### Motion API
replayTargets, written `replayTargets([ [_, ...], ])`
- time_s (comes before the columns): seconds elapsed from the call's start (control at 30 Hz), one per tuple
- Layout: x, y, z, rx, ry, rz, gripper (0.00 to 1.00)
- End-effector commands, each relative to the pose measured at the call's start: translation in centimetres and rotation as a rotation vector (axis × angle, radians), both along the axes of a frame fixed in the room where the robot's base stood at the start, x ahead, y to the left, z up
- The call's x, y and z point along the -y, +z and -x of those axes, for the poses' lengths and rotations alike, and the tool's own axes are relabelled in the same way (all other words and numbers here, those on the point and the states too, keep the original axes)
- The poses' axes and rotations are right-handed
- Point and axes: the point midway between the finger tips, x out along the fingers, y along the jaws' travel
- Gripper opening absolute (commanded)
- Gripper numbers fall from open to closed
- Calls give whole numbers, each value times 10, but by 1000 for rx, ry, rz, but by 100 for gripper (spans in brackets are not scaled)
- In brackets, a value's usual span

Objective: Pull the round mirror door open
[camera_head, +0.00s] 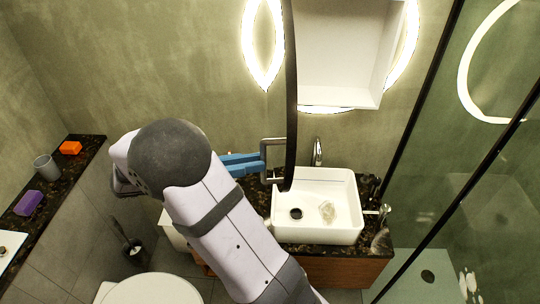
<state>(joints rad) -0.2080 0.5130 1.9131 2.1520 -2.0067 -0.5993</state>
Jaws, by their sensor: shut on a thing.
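The round mirror door (291,95) is seen almost edge-on as a dark, thin panel. It stands swung out from the wall, and the white cabinet interior (345,50) behind it shows to the right. A square metal handle (264,158) sticks out from the door's left face near its lower part. My gripper (258,163) has blue fingers that reach the handle from the left and are shut on it. My arm comes up from the bottom of the picture and hides part of the counter and floor.
A white basin (315,232) with a tap (318,152) stands on a dark counter below the door. A black-framed glass screen (425,95) is at right. A dark ledge (68,185) at left holds a grey cup, an orange block and a purple block. A toilet (152,290) is at the bottom.

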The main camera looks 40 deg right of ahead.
Motion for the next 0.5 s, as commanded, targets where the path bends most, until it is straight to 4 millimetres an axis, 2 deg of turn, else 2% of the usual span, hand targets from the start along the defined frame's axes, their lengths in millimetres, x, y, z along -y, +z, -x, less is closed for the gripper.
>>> replayTargets([
  [0.03,2,8,-13,17,35,15,0],
  [0.1,-1,7,-17,18,34,15,0],
  [0.5,-4,5,-22,22,30,14,0],
])
